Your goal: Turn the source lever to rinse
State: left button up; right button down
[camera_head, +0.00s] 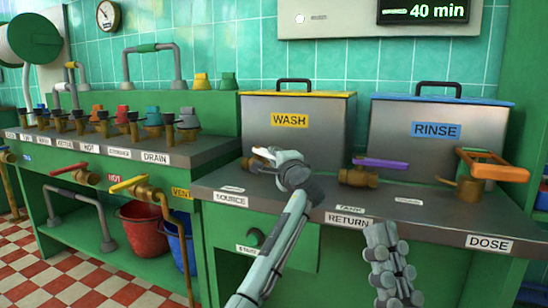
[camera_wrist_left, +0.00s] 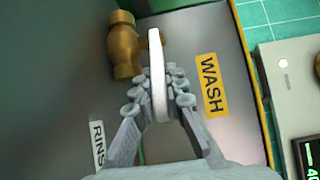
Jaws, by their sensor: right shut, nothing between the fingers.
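The source lever is a white handle (camera_head: 264,153) on a brass valve (camera_head: 249,164), behind the SOURCE label (camera_head: 231,200) on the counter. In the left wrist view the white lever (camera_wrist_left: 158,75) stands between the two fingers, with the brass valve (camera_wrist_left: 123,50) beside its far end. My left gripper (camera_head: 275,157) is closed around the lever, a finger against each side; it also shows in the left wrist view (camera_wrist_left: 159,88). Part of a label reading RINS (camera_wrist_left: 97,145) shows at lower left there. My right gripper (camera_head: 384,245) is shut and empty in front of the counter, below the RETURN label.
The WASH tank (camera_head: 315,150) and RINSE tank (camera_head: 407,150) stand behind the valves. A purple-handled valve (camera_head: 360,173) and an orange-handled valve (camera_head: 470,180) are to the right. Several small valves (camera_head: 130,122) crowd the left counter. A yellow-handled valve (camera_head: 140,188) is at its front edge.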

pick_arm(q)
jog(key=o, duration=0.4)
jog(key=shift+o, duration=0.2)
jog(key=v, duration=1.2)
